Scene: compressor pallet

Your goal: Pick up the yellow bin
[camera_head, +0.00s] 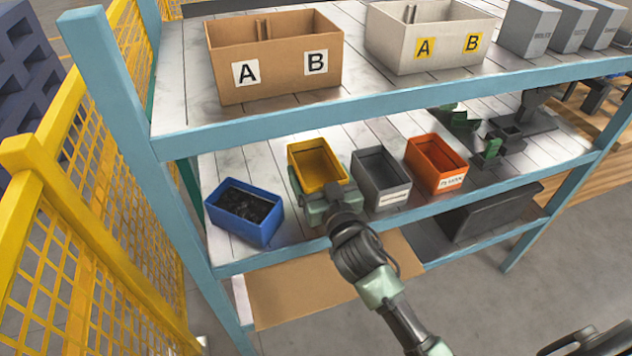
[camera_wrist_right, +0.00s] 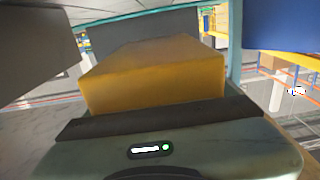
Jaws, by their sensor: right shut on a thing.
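The yellow bin (camera_head: 317,168) is on the middle shelf, between a blue bin and a grey bin. It looks empty and upright. My right gripper (camera_head: 323,195) is shut on it from the front, with its green and dark jaws at the bin's near side. In the right wrist view the yellow bin (camera_wrist_right: 155,75) fills the middle, right in front of the gripper body. I cannot tell whether the bin's base is clear of the shelf.
The blue bin (camera_head: 243,211) with dark contents stands close at left. The grey bin (camera_head: 381,179) is close at right, then an orange bin (camera_head: 435,163). The upper shelf (camera_head: 384,88) with boxes overhangs behind. A blue post (camera_head: 147,150) and yellow fence (camera_head: 105,200) stand left.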

